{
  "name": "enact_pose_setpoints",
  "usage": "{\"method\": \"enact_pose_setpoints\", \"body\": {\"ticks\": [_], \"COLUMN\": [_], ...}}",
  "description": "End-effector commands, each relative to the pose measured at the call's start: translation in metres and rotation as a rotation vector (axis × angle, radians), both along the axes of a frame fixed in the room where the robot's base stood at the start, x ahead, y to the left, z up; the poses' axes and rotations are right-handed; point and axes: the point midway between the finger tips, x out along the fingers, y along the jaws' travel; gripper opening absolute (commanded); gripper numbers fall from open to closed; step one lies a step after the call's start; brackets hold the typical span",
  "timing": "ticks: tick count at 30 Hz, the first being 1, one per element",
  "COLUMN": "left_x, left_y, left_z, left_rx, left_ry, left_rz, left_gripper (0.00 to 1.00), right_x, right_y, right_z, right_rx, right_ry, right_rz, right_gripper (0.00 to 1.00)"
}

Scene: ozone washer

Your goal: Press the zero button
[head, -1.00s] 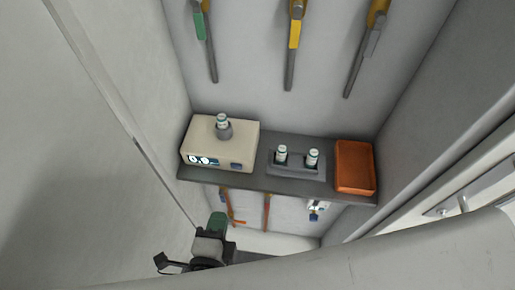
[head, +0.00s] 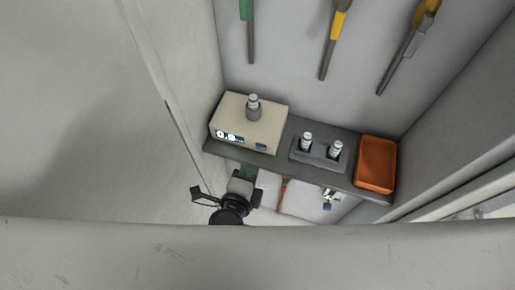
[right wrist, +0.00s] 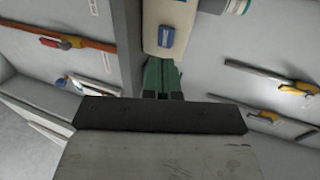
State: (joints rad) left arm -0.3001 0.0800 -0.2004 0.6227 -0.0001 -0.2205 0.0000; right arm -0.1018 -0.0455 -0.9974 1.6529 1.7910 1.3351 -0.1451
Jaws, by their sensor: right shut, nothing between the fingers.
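A beige box-shaped device (head: 270,115) sits on the left end of a grey shelf. A vial in a grey holder (head: 253,107) stands on its top. Its front has a small display (head: 226,135) at the left and a blue button (head: 261,146) at the right; I cannot read its label. In the right wrist view the blue button (right wrist: 167,36) shows on the device's pale front, just beyond my fingertips. My right gripper (head: 248,171), with green fingers, is shut and empty, below and in front of the shelf edge. The green fingers (right wrist: 161,76) look apart from the button. My left gripper is not in view.
On the grey shelf (head: 290,177), right of the device, stand a rack (head: 317,156) with two vials and an orange tray (head: 376,165). Tools hang on the wall above and below the shelf. Walls close in on both sides.

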Motion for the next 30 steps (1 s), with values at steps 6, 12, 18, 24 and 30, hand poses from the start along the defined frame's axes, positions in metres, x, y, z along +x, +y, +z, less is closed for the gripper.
{"method": "enact_pose_setpoints", "body": {"ticks": [6, 12, 18, 24, 30], "left_x": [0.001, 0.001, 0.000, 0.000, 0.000], "left_y": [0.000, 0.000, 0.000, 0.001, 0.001], "left_z": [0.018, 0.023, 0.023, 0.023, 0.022], "left_rx": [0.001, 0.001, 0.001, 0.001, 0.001], "left_ry": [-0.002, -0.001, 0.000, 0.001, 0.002], "left_rz": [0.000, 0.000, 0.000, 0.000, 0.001], "left_gripper": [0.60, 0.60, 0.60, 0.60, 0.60], "right_x": [0.038, 0.054, 0.057, 0.057, 0.067], "right_y": [-0.012, -0.018, -0.018, -0.018, -0.022], "right_z": [-0.002, -0.006, -0.007, -0.007, -0.007], "right_rx": [-0.003, -0.002, 0.000, 0.000, 0.001], "right_ry": [-0.003, 0.000, 0.001, 0.001, 0.002], "right_rz": [0.002, 0.002, 0.002, 0.001, -0.001], "right_gripper": [0.00, 0.00, 0.00, 0.00, 0.00]}}
